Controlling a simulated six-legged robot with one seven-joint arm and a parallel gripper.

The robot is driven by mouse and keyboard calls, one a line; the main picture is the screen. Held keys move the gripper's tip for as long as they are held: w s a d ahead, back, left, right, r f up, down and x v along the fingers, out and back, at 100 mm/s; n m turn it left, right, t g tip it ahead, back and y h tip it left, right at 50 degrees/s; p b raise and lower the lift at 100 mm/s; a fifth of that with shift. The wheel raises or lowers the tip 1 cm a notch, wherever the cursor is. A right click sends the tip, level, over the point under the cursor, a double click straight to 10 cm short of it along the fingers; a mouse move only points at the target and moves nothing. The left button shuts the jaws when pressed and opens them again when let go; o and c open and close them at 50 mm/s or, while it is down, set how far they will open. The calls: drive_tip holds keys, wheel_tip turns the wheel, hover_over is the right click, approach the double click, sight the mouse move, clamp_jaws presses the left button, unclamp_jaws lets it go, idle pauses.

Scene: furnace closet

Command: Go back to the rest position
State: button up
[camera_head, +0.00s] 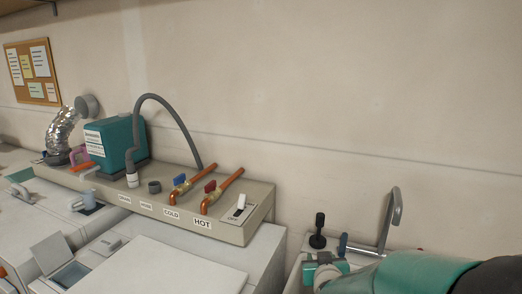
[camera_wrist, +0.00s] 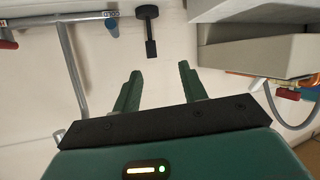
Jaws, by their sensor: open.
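My gripper (camera_wrist: 158,80) is open in the wrist view. Its two green fingers stand apart with nothing between them. A black knob on a short stem (camera_wrist: 149,32) lies beyond the fingertips, apart from them. In the head view my teal arm enters at the bottom right, and my gripper (camera_head: 325,264) is low beside the black knob (camera_head: 318,232) and the bent grey pipe (camera_head: 390,216). The fingers are too small there to read clearly.
A grey ledge (camera_head: 236,229) carries red and blue valves on copper pipes, a switch, a grey hose and a teal box (camera_head: 112,143). White machines (camera_head: 170,262) stand below. In the wrist view a grey pipe (camera_wrist: 74,66) is left and a grey box (camera_wrist: 252,50) right.

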drive_tip(key=s+r+g, duration=0.4)
drive_tip(key=s, duration=1)
drive_tip(key=s+r+g+y, duration=0.1)
drive_tip(key=s+r+g, duration=0.3)
drive_tip(key=s, duration=1)
drive_tip(key=shift+a+r, duration=0.45)
drive_tip(key=shift+r, duration=0.15)
